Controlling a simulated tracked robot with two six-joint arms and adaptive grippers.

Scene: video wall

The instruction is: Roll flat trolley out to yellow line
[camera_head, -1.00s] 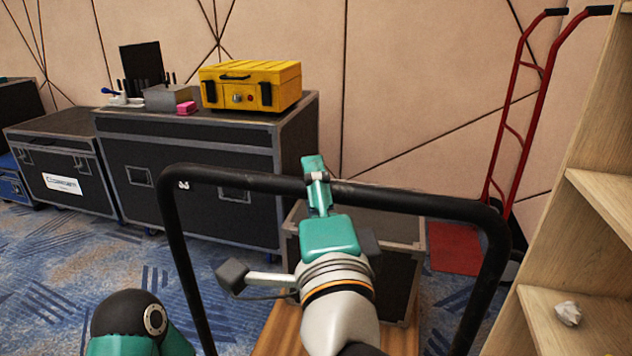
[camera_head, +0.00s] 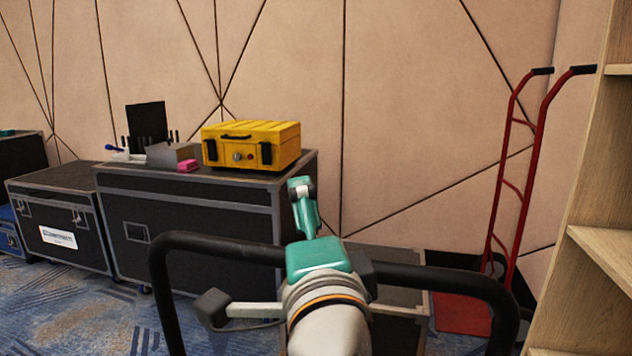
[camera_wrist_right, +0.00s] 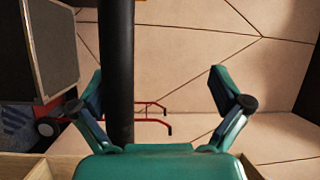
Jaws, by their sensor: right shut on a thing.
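The flat trolley shows by its black tubular push handle (camera_head: 215,246), which spans the lower part of the head view. Its deck is out of sight. My right gripper (camera_head: 306,225), teal, is at the middle of the handle's top bar and shut on it. In the right wrist view the handle bar (camera_wrist_right: 116,75) passes between the two teal fingers of my right gripper (camera_wrist_right: 157,80), closer to the left one. A dark grey-edged case (camera_head: 398,295) is behind the handle, partly hidden. My left gripper is not in view. No yellow line shows.
A pale wooden shelf unit (camera_head: 575,285) stands close at right. A red hand truck (camera_head: 513,190) leans by the wall. Black flight cases (camera_head: 200,225) line the left, with a yellow case (camera_head: 250,146) on top. Blue patterned carpet (camera_head: 70,310) is clear at lower left.

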